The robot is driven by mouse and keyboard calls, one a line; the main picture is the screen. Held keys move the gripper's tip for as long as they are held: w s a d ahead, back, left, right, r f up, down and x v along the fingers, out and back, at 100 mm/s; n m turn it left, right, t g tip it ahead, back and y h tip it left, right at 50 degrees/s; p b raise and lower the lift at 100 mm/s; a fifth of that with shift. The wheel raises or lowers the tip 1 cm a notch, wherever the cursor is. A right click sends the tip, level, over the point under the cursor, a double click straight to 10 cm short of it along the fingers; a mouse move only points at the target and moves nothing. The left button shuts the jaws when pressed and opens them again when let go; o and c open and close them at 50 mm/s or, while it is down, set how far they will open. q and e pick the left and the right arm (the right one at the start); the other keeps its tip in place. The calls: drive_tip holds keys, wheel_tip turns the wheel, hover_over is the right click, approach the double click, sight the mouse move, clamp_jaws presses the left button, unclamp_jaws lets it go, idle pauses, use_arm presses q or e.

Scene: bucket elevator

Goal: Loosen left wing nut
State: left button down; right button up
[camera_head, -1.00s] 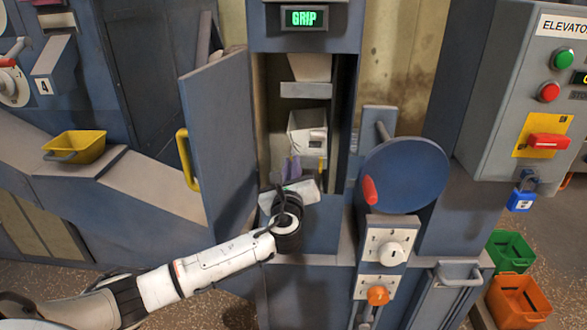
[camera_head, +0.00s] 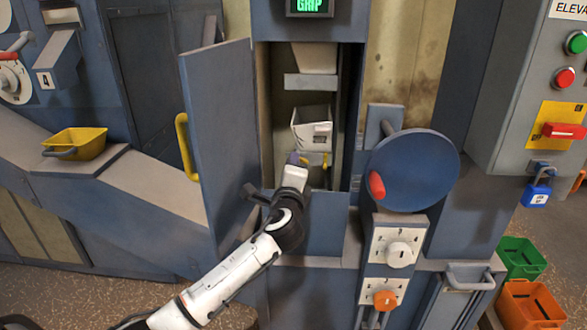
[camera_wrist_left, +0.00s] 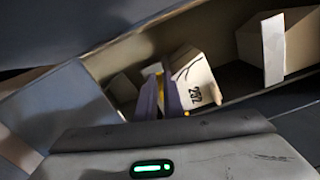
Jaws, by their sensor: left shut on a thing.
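My left gripper (camera_head: 297,159), with purple fingers, reaches into the open cabinet just below the white bucket (camera_head: 311,128). It is shut on the left wing nut (camera_head: 304,161), a small yellow part mostly hidden by the fingers. The right wing nut (camera_head: 325,161), also yellow, stands free to the right. In the left wrist view, the fingers (camera_wrist_left: 160,98) are close beside the bucket (camera_wrist_left: 194,82), which is marked 292. A yellow part (camera_wrist_left: 152,70) shows behind them. My right gripper is out of view.
The cabinet door (camera_head: 220,140) stands open at the left, with a yellow handle (camera_head: 186,147). A blue disc (camera_head: 415,170) with a red handle is at the right. A lit display (camera_head: 310,6) above reads GRIP. A yellow bin (camera_head: 75,143) stands far left.

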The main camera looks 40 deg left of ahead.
use_arm(q)
drive_tip(key=shift+f+n+b, duration=0.2)
drive_tip(key=shift+n+b, duration=0.3)
drive_tip(key=shift+n, duration=0.7)
drive_tip(key=c, duration=1.9)
unclamp_jaws()
drive_tip(key=shift+o, duration=0.2)
drive_tip(key=shift+s, duration=0.1)
drive_tip(key=v, duration=1)
